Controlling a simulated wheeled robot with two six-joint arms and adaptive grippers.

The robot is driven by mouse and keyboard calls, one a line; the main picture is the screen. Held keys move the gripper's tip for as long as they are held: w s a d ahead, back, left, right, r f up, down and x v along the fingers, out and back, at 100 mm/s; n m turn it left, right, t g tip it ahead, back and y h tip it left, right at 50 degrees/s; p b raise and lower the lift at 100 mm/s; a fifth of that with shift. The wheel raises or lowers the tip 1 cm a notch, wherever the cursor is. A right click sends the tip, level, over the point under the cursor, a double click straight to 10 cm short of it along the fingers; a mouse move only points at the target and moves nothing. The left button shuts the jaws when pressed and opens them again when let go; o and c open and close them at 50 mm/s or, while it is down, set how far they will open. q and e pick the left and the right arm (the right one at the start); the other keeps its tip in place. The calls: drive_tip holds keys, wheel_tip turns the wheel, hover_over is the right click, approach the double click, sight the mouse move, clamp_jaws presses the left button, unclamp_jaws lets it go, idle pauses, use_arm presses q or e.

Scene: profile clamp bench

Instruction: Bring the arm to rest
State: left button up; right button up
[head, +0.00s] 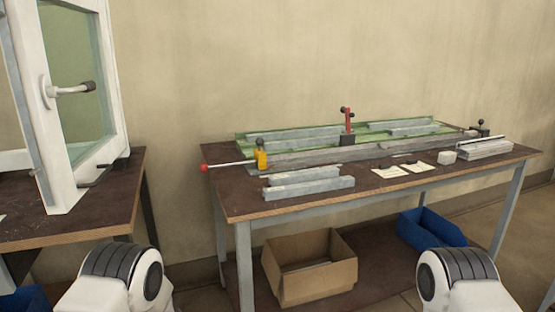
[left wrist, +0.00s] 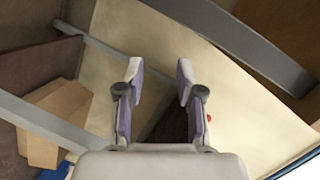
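My left gripper (left wrist: 158,85) is open and empty in the left wrist view, its two fingers apart with nothing between them. The gripper itself does not show in the head view; only white and black parts of my two arms show at the bottom left and bottom right. My right gripper is not in view. The profile clamp bench (head: 240,205) stands ahead, with grey profiles, a red upright clamp (head: 347,122) and a yellow clamp block (head: 261,157) on a red-tipped rod. Both arms are apart from the bench top.
A cardboard box (head: 318,282) and a blue bin (head: 432,228) sit on the lower shelf. A second table (head: 75,220) at the left carries a white window frame (head: 62,190). Papers (head: 391,172) and a white block (head: 443,157) lie on the bench. There is a gap between the tables.

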use_arm(q)
drive_tip(key=s+d+f+n+g+h, duration=0.25)
drive_tip(key=s+f, duration=0.25)
drive_tip(key=s, duration=0.5)
drive_tip(key=s+d+f+n+g+h, duration=0.15)
drive_tip(key=s+f+g, duration=0.3)
drive_tip(key=s, duration=0.55)
drive_tip(key=s+d+f+n+g+h, duration=0.1)
drive_tip(key=s+f+g+h, duration=0.3)
drive_tip(key=s, duration=0.6)
drive_tip(key=s+d+n+g, duration=0.2)
drive_tip(key=s, duration=1.1)
wheel_tip(320, 180, up, 18)
drive_tip(key=p, duration=1.7)
drive_tip(key=shift+n+g+p, duration=0.3)
